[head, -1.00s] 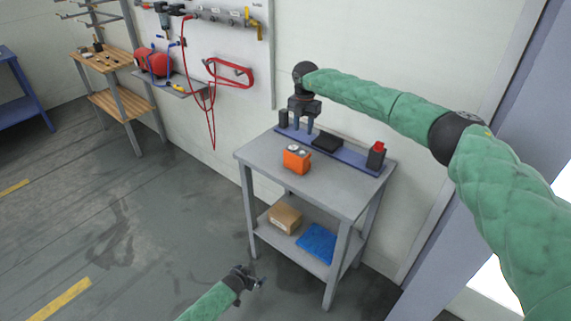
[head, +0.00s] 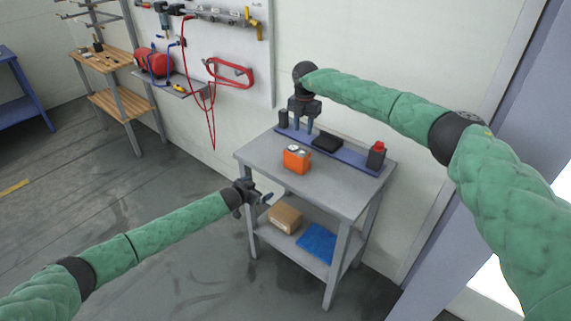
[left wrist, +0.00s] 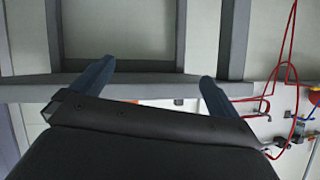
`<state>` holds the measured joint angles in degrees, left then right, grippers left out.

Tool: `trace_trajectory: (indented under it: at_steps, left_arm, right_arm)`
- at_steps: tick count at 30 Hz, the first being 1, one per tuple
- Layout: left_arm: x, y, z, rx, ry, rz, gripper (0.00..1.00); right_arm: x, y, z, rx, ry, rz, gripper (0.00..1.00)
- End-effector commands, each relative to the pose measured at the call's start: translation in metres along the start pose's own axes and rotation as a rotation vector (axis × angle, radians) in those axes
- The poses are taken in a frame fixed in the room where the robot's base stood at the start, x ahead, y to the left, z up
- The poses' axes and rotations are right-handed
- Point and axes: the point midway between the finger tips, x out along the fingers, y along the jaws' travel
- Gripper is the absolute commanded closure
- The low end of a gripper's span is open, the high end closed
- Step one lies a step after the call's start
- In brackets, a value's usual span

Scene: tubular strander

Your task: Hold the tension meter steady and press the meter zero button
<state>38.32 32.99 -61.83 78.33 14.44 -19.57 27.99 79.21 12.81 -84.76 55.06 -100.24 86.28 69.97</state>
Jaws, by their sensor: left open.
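The tension meter appears to be the orange box (head: 296,160) with light round parts on its top. No zero button can be made out at this size. My right gripper (head: 303,131) points down just behind the meter, fingers apart with nothing seen between them. It does not appear to touch the meter. My left gripper (head: 268,198) is open and empty, in front of and left of the table, below the top's level in the picture. Its spread fingers also show in the left wrist view (left wrist: 158,72).
The grey table (head: 335,190) has a blue strip (head: 350,162) at the back bearing a black pad (head: 327,143) and a dark red-topped item (head: 376,155). The lower shelf holds a cardboard box (head: 285,217) and blue cloth (head: 317,241). Floor left of the table is clear.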

Motion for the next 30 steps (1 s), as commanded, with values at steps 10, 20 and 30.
trace_trajectory:
  at_steps: [10,20,30]
  left_arm:
    - [-0.011,-0.022,-0.063,0.024,0.047,0.023,0.00]
    - [0.010,0.037,-0.127,-0.093,0.097,0.112,0.00]
    - [0.025,0.059,-0.149,-0.137,0.112,0.145,0.00]
  right_arm:
    - [0.000,0.000,0.000,0.000,0.000,0.000,0.64]
    - [0.000,0.000,0.000,0.000,0.000,0.000,0.64]
    - [0.000,0.000,0.000,0.000,0.000,0.000,0.64]
